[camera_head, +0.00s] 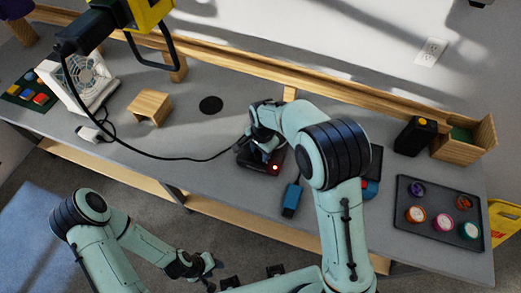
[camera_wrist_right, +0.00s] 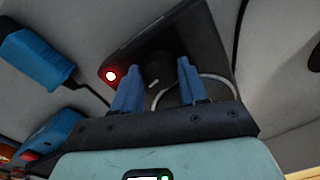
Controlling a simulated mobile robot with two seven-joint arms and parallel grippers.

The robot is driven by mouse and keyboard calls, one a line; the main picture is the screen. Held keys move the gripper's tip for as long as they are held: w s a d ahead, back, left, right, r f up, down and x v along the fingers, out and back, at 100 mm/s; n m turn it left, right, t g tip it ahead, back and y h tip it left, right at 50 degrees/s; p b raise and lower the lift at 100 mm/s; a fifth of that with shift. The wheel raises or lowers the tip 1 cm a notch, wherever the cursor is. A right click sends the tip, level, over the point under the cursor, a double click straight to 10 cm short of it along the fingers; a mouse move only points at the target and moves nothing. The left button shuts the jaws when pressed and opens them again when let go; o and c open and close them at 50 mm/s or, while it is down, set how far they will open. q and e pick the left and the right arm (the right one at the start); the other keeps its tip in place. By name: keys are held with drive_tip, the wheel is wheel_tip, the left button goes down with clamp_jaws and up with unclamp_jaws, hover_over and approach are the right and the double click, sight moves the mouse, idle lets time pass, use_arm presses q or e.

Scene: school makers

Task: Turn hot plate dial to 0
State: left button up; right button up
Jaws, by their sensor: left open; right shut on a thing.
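The hot plate (camera_head: 262,166) is a dark box near the front edge of the grey table, with a lit red light at its front right. My right gripper (camera_head: 264,146) reaches down over it and hides part of it. In the right wrist view, the dark hot plate (camera_wrist_right: 190,35) shows its red light left of the fingers. The blue fingers of my right gripper (camera_wrist_right: 158,78) are shut on the dark dial (camera_wrist_right: 165,90), which carries a short white mark. My left gripper (camera_head: 208,265) is open and empty, low in front of the table.
A blue tool (camera_head: 291,199) lies right of the hot plate. A black cable crosses the table to the hot plate area. A white fan (camera_head: 86,80) and a small wooden stand (camera_head: 150,105) are at left. A dark tray (camera_head: 438,212) with several coloured jars is at right.

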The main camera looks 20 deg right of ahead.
drive_tip(key=n, duration=0.4)
drive_tip(key=shift+d, duration=0.1)
drive_tip(key=n, duration=0.4)
drive_tip(key=shift+r+n, duration=0.1)
drive_tip(key=shift+n, duration=0.2)
drive_tip(key=n, duration=0.3)
drive_tip(key=shift+w+g+p, duration=0.1)
drive_tip(key=shift+g+p, duration=0.2)
drive_tip(key=shift+p, duration=0.1)
use_arm(q)
drive_tip(key=shift+w+r, duration=0.65)
drive_tip(key=shift+r, duration=0.15)
use_arm(e)
drive_tip(key=shift+n, duration=2.1)
drive_tip(key=o, duration=1.1)
drive_tip(key=shift+c, duration=0.2)
